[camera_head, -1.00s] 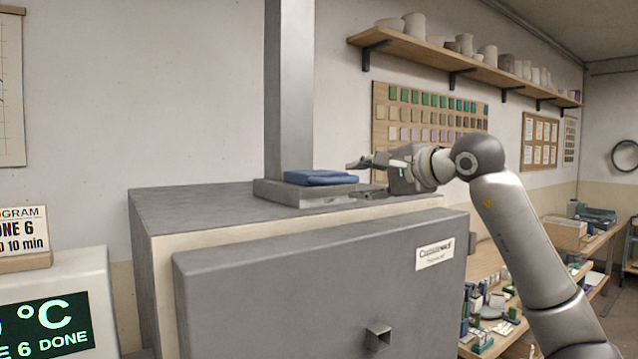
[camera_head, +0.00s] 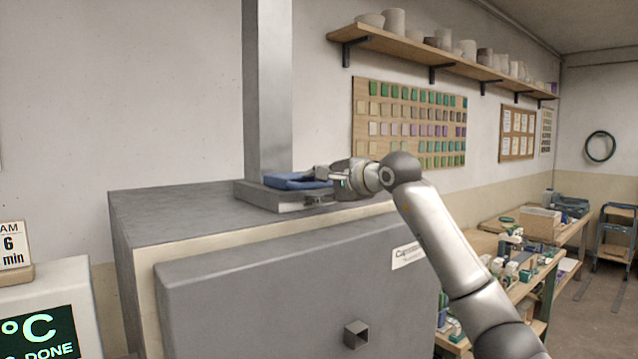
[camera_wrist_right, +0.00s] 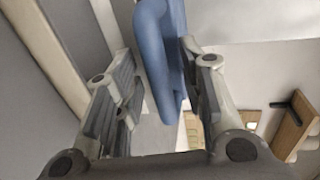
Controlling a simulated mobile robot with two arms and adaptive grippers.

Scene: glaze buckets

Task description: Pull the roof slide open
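The roof slide is the flat grey plate (camera_head: 252,195) at the foot of the flue on the kiln's roof. A blue handle (camera_head: 290,183) sits on its front side. My right gripper (camera_head: 318,185) is at the handle's right end, its arm coming in from the right. In the right wrist view, the blue handle (camera_wrist_right: 165,60) lies between the two fingers of the right gripper (camera_wrist_right: 160,95). A gap shows on the left finger's side; the right finger is close to the handle, and contact there is unclear. The fingers look open around it. My left gripper is out of view.
The grey flue (camera_head: 267,90) rises behind the handle. The kiln door (camera_head: 290,280) with its square knob is below. A control box (camera_head: 50,315) stands at the left. A cluttered workbench (camera_head: 520,260) and a wall shelf (camera_head: 420,55) are at the right.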

